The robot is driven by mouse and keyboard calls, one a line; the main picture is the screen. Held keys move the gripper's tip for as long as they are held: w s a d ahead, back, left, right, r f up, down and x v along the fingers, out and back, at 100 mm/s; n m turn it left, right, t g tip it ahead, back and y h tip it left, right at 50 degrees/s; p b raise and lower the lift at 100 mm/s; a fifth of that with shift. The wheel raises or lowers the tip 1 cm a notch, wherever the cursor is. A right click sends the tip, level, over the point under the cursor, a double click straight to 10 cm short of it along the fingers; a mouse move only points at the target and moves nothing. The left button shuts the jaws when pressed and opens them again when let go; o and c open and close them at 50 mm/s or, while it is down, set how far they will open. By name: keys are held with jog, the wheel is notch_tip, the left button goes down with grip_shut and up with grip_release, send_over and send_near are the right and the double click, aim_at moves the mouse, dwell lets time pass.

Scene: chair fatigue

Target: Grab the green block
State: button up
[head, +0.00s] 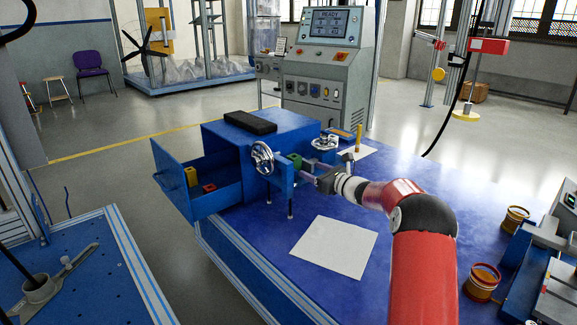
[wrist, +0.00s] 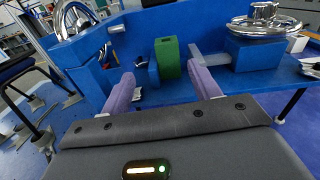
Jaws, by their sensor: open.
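The green block (head: 295,160) sits upright on the blue vise-like fixture, just right of the chrome handwheel (head: 262,157). In the wrist view the green block (wrist: 168,55) shows a small dark hole in its face and stands beside a small blue piece (wrist: 153,73). My gripper (head: 309,178) is at the front of the fixture, close to the block. In the wrist view its two purple fingers (wrist: 161,73) are spread, with the block ahead of the gap between them. The gap looks empty; I cannot tell whether either finger touches the block.
An open blue drawer (head: 215,203) at left holds a yellow block (head: 191,176) and a red block (head: 209,188). A second chrome handwheel (wrist: 264,22) is right of the block. A black item (head: 250,122) lies on the blue cabinet. A white sheet (head: 335,247) lies in front.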

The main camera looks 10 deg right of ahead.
aim_at(298, 162)
jog(key=shift+m, duration=0.4)
jog(key=x, duration=0.3)
jog(key=p+x, duration=0.1)
jog(key=x, duration=0.1)
jog(key=d+x, duration=0.1)
jog(key=x, duration=0.2)
jog(key=shift+w+a+f, duration=0.2)
jog(key=shift+w+f, duration=0.05)
jog(key=shift+w, duration=0.35)
